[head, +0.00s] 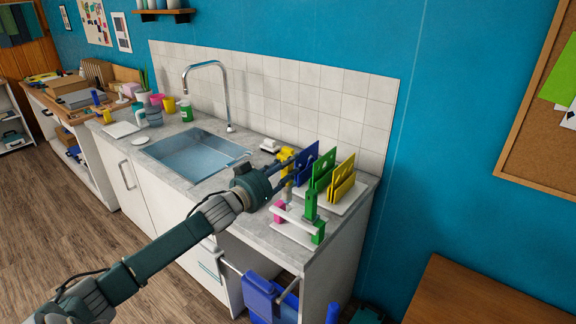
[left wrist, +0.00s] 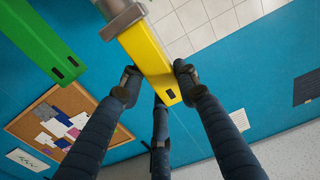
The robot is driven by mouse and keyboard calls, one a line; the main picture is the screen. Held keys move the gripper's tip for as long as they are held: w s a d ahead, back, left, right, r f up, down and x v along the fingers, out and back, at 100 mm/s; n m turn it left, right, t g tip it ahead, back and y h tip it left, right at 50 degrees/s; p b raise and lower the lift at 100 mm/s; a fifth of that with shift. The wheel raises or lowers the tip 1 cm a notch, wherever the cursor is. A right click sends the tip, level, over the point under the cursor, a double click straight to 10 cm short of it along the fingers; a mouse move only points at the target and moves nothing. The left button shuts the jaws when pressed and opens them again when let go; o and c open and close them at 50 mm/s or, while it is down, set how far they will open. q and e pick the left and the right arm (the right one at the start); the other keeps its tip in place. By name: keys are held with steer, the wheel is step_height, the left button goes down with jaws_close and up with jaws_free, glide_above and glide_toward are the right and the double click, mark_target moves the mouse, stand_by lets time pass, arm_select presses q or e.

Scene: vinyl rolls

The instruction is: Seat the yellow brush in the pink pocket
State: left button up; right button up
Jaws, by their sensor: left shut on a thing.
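My left gripper (head: 286,174) is shut on the yellow brush (head: 287,154), gripping it near its handle end. The wrist view also shows the yellow handle (left wrist: 151,58) between the fingers, with a grey metal collar (left wrist: 118,18) at the top edge. In the head view the brush looks upright, with its lower end near the pink pocket (head: 279,211). I cannot tell whether that end is inside the pocket or above it. A green brush (head: 311,206) stands by the green pocket (head: 318,232) at the right end of the same white rack. My right gripper is not in view.
Blue (head: 306,161), green (head: 323,168) and yellow (head: 342,180) upright plates stand in a white tray behind the rack. The sink (head: 190,155) and tap (head: 226,95) lie to the left. The counter's right edge is close to the rack.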

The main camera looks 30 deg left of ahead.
mark_target(286, 190)
arm_select(q)
steer(key=shift+f, duration=0.55)
steer(key=shift+f+b, duration=0.1)
steer(key=shift+b, duration=0.2)
steer(key=shift+f+b, duration=0.5)
steer(key=shift+f, duration=0.45)
steer(key=shift+f, duration=0.1)
steer(key=shift+f+b, duration=0.6)
steer(key=shift+f, duration=0.3)
steer(key=shift+f, duration=0.1)
steer(key=shift+f+b, duration=0.7)
steer(key=shift+f, duration=0.75)
